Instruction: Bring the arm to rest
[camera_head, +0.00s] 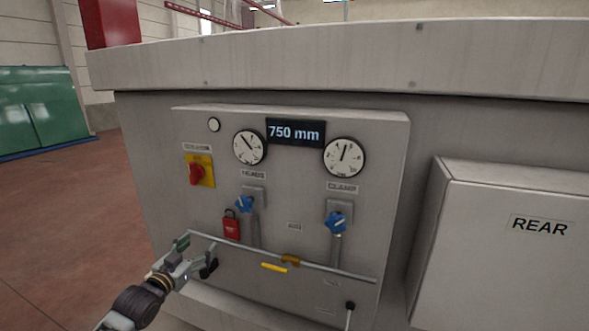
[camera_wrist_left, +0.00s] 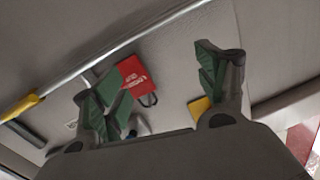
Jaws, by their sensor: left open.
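My left gripper (camera_head: 196,257) is at the lower left of the machine's control panel (camera_head: 385,150) in the head view. Its two green-padded fingers are apart, with nothing held between them. In the left wrist view the gripper (camera_wrist_left: 165,85) also shows spread fingers. The red padlock (camera_head: 231,225) hangs on the panel just above and to the right of the gripper; it also shows beyond the fingers in the wrist view (camera_wrist_left: 132,73). A thin horizontal rail (camera_head: 330,268) runs across the panel close to the gripper. My right gripper is not in view.
A red and yellow rotary switch (camera_head: 198,171), two dials (camera_head: 344,157), a "750 mm" display (camera_head: 295,132) and two blue-handled valves (camera_head: 336,222) sit on the panel. A box marked REAR (camera_head: 500,240) juts out at right. The red floor (camera_head: 60,220) at left is clear.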

